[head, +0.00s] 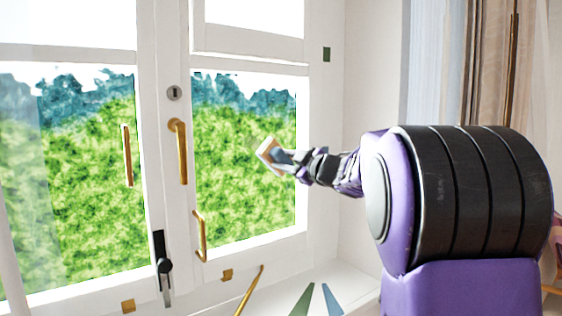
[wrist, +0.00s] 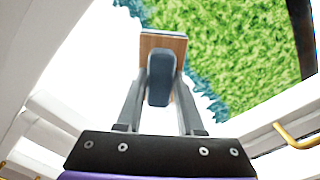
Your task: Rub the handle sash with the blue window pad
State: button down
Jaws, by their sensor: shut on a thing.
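My gripper (head: 289,160) is shut on the blue window pad, gripping its slate-blue grip (wrist: 160,78). The pad's wood-coloured block (head: 267,151) faces the right window pane in the head view. The wood block also shows at the top in the wrist view (wrist: 164,42). The window has two white-framed sashes with brass pulls. The right sash (head: 200,232) bears a tall brass handle (head: 180,150) on its left stile. I cannot tell whether the pad touches the glass.
A lower brass pull (head: 200,236) juts from the right sash. Green (head: 303,299) and blue (head: 331,299) strips and a thin brass rod (head: 250,290) show near the sill. Curtains (head: 490,60) hang at the right. Space before the right pane looks clear.

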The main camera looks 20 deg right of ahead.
jog(key=shift+w+d, duration=0.25)
jog(key=shift+d, duration=0.55)
jog(key=shift+w+d, duration=0.25)
jog(key=shift+d, duration=0.55)
jog(key=shift+s+r, duration=0.1)
jog(key=shift+r, duration=1.1)
jog(key=shift+s+a+b, duration=0.25)
jog(key=shift+s+a, duration=0.4)
jog(key=shift+a, duration=1.55)
jog(key=shift+s+a+b, duration=0.3)
jog(key=shift+s+a, duration=0.4)
jog(key=shift+a, duration=1.5)
jog(key=shift+s+a+b, duration=0.25)
jog(key=shift+s+a, duration=0.4)
jog(key=shift+a, duration=1.55)
jog(key=shift+s, duration=0.15)
jog(key=shift+p+v, duration=0.5)
jog(key=shift+v, duration=2.4)
jog(key=shift+d+r, duration=0.1)
